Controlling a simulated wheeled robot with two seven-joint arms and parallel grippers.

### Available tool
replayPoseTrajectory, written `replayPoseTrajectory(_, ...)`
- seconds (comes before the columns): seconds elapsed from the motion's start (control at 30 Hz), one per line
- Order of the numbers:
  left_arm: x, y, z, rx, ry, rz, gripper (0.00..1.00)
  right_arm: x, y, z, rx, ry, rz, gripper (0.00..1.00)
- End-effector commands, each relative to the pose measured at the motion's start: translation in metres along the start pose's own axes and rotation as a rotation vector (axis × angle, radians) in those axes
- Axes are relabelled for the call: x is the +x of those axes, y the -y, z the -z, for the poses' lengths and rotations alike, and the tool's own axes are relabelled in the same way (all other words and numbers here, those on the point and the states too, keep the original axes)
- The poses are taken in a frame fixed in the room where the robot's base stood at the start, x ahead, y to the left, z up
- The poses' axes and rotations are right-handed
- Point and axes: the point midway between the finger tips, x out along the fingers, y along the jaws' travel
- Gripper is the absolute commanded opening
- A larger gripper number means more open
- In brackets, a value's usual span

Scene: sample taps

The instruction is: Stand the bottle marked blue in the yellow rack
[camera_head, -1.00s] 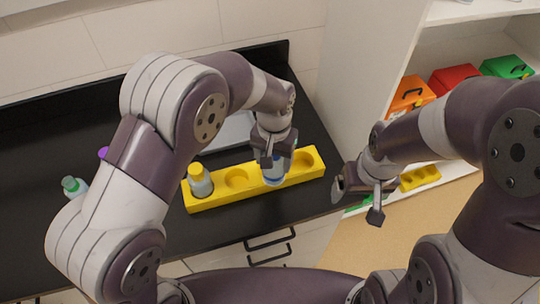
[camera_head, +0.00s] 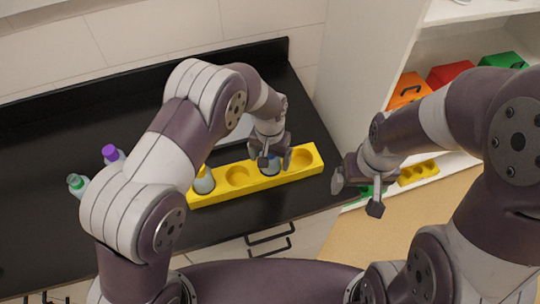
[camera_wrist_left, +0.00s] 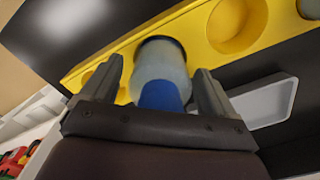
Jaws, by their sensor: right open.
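The bottle marked blue (camera_head: 271,165) stands in the yellow rack (camera_head: 220,192), in the hollow second from the right. In the left wrist view its blue cap (camera_wrist_left: 160,96) points towards me and its pale body (camera_wrist_left: 160,60) reaches down into the rack (camera_wrist_left: 118,55). My left gripper (camera_head: 271,153) is around the bottle's top, with a finger on each side. The left wrist view shows gaps between the fingers and the bottle, so the gripper looks open. My right gripper (camera_head: 358,190) is open and empty, right of the rack.
A yellow-capped bottle (camera_head: 204,182) stands in the rack's left hollow. Purple-capped (camera_head: 112,154) and green-capped (camera_head: 77,184) bottles stand at the left of the black counter. A grey tray (camera_wrist_left: 268,103) lies behind the rack. A shelf with coloured boxes (camera_head: 408,88) is at the right.

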Motion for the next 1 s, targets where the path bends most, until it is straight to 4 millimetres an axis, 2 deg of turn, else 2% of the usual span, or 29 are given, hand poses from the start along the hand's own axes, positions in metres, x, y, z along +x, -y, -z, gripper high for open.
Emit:
replayPoseTrajectory(0.23,-0.001,0.000,0.000,0.000,0.000,0.000,0.88,-0.001,0.000,0.000,0.000,0.000,0.000,0.88)
replayPoseTrajectory(0.33,-0.007,0.000,0.001,0.000,-0.002,0.000,0.88,-0.001,0.000,0.000,0.000,0.000,0.000,0.88)
replayPoseTrajectory(0.47,-0.033,0.000,0.001,0.000,-0.005,-0.001,0.88,0.008,0.000,-0.001,0.000,0.000,0.000,0.88)
replayPoseTrajectory(0.6,-0.072,0.000,0.001,0.000,-0.005,-0.001,0.88,0.016,0.000,-0.002,0.000,0.000,0.000,0.88)
replayPoseTrajectory(0.73,-0.101,0.000,0.001,0.001,-0.003,-0.001,0.88,0.020,0.000,-0.002,0.000,0.000,0.000,0.88)
replayPoseTrajectory(0.83,-0.116,0.000,0.001,0.001,-0.001,-0.001,0.88,0.021,0.000,-0.003,0.000,0.000,0.000,0.88)
replayPoseTrajectory(1.0,-0.124,0.000,0.000,0.001,0.001,-0.001,0.88,0.021,0.000,-0.003,0.000,0.000,0.000,0.88)
